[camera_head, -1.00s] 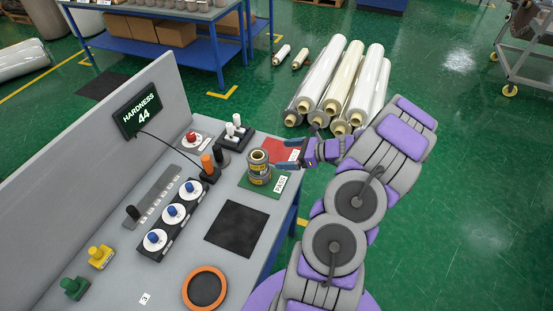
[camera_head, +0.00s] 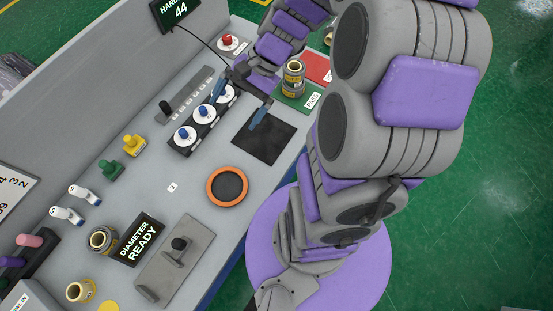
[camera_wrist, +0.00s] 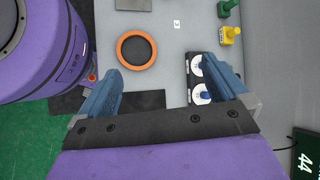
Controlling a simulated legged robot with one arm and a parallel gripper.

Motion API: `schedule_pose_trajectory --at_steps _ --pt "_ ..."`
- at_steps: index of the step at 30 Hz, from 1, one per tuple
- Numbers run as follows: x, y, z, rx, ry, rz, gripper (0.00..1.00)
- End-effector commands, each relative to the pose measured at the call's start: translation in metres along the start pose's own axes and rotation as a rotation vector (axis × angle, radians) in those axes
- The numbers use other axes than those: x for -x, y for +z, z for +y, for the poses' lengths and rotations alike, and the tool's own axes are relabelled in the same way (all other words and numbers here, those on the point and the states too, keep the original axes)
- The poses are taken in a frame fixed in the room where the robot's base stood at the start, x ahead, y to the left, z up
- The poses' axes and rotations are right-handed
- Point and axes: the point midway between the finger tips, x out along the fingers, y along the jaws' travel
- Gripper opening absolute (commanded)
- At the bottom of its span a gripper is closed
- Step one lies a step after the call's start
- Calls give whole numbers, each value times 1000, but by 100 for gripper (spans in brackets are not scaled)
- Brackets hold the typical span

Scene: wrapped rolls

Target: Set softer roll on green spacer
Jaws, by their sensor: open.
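Two small wrapped rolls (camera_head: 293,76) stand stacked on the green pad labelled PASS (camera_head: 306,101); I cannot tell whether a separate spacer lies between them. Another roll (camera_head: 103,240) stands by the DIAMETER READY display, and one more roll (camera_head: 80,291) stands near the lower left. Which roll is softer does not show. My gripper (camera_head: 234,115) is open and empty above the bench, between the dials and the black square pad (camera_head: 265,137), left of the stack. In the wrist view its fingers (camera_wrist: 160,78) are spread over bare bench.
An orange ring (camera_head: 227,185) lies near the bench's front edge. Blue-knobbed dials (camera_head: 204,120), yellow (camera_head: 133,145) and green (camera_head: 110,169) knobs stand to the left. The hardness display (camera_head: 175,9) reads 44. The grey middle bench is clear around the ring.

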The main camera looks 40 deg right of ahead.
Motion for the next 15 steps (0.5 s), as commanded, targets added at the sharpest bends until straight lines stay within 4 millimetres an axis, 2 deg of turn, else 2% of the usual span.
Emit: schedule_pose_trajectory --at_steps 1,6,9,15 --pt "-4 21 4 85 62 18 100" --pt "-12 70 34 331 263 67 100" --pt "-11 92 56 472 376 99 100" --pt "-1 119 98 718 573 165 100"
